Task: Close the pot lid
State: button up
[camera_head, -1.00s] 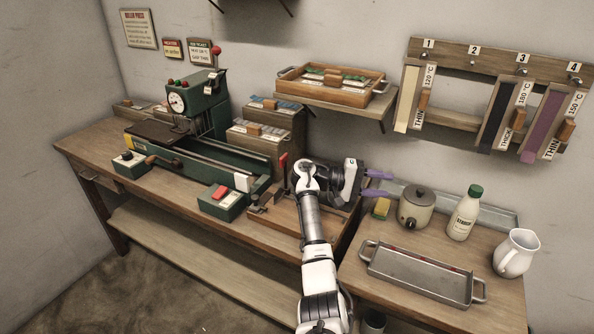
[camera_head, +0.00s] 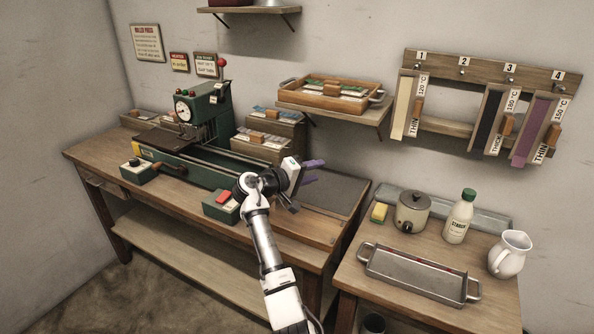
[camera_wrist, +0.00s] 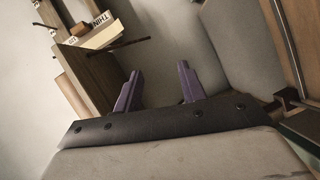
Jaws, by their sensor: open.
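The pot (camera_head: 412,212) stands at the back of the right-hand table in the head view. The pot is not in the wrist view.
A yellow sponge (camera_head: 379,212) lies just left of the pot. A starch bottle (camera_head: 459,218) and white jug (camera_head: 510,254) stand to its right. A metal tray (camera_head: 415,274) lies in front. The green press (camera_head: 203,112) and wooden shelf (camera_head: 345,112) are near my arm.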

jog(key=shift+w+a+r+n+t+y, duration=0.1)
jog(key=shift+a+r+n+t+y, duration=0.2)
jog(key=shift+a, duration=0.45)
jog(key=shift+w+a+r+m+t+y, duration=0.1)
jog(key=shift+a+t, duration=0.25)
jog(key=shift+a, duration=0.35)
jog(key=shift+a+r+n+t+y, duration=0.2)
jog(key=shift+a+t, duration=0.15)
jog(key=shift+a, duration=0.4)
